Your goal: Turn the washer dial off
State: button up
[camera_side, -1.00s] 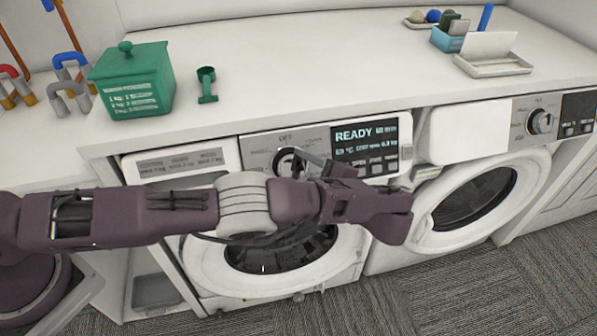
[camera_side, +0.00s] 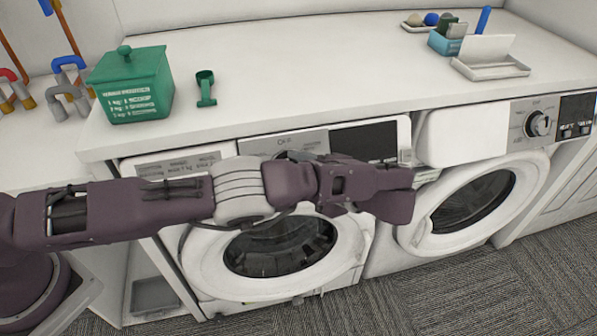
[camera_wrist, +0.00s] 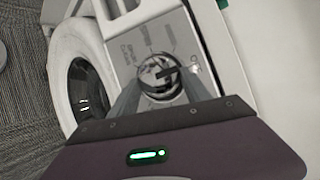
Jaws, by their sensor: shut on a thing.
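The left washer (camera_side: 165,162) stands under the white counter, its round door closed. In the side view its dial is mostly hidden behind my arm, and its display (camera_side: 365,143) is dark. In the wrist view the round silver dial (camera_wrist: 160,75) sits on the grey panel, with printed markings around it and the label "OFF" at its right. My gripper (camera_wrist: 158,86) is at the dial, its two fingers on either side and shut on it. The gripper's fingertips are hidden in the side view.
A second machine with its own dial (camera_side: 539,124) stands to the right. On the counter (camera_side: 320,75) are a green detergent box (camera_side: 131,85), a green scoop (camera_side: 206,88) and a white tray (camera_side: 490,68). The middle of the counter is clear.

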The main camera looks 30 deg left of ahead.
jog(key=o, duration=1.4)
notch_tip(320, 180, up, 10)
jog(key=shift+r, duration=0.1)
